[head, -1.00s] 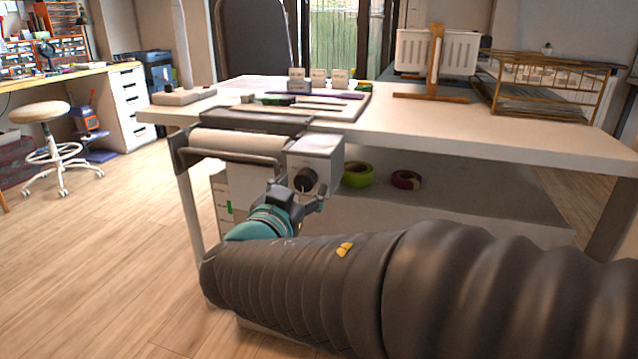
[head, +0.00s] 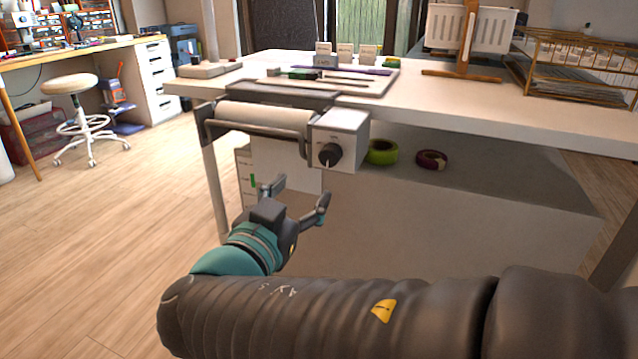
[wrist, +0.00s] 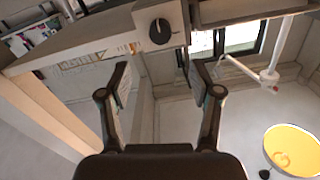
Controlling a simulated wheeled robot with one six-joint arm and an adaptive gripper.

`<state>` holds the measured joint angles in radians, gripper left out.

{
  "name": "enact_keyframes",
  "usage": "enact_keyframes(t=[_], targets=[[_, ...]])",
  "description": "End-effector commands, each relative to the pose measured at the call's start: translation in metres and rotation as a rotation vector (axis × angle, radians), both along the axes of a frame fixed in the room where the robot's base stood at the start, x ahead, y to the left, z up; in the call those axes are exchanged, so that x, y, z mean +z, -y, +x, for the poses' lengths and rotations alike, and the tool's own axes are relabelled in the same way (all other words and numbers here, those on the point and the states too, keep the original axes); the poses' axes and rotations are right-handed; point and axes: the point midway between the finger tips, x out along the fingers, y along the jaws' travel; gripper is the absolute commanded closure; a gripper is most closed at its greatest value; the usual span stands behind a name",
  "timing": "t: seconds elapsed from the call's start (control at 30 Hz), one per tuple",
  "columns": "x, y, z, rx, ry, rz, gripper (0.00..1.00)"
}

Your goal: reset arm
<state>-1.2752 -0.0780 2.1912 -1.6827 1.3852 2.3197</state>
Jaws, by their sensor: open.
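My gripper (head: 299,197) is open, with nothing between its fingers. In the head view it hangs in front of the white table (head: 440,118), below the tabletop edge and below a grey box with a black knob (head: 331,155). The gripper also shows in the wrist view (wrist: 162,82), its two fingers spread apart. There the knob (wrist: 160,31) lies beyond and above the fingertips, with a visible gap.
A roller (head: 265,115) is mounted on the table's front edge. Green tape (head: 381,152) and dark red tape (head: 432,160) lie on the lower shelf. A stool (head: 72,86) stands left; the floor between is clear.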

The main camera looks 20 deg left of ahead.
Motion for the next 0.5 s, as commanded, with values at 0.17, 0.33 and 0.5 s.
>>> enact_keyframes(t=[0.17, 0.33, 0.5], targets=[[0.000, 0.000, 0.000, 0.000, -0.002, -0.024, 0.36], [-0.005, -0.002, 0.000, 0.013, -0.040, -0.218, 0.36], [-0.044, 0.005, -0.004, 0.037, -0.220, -0.531, 0.36]])
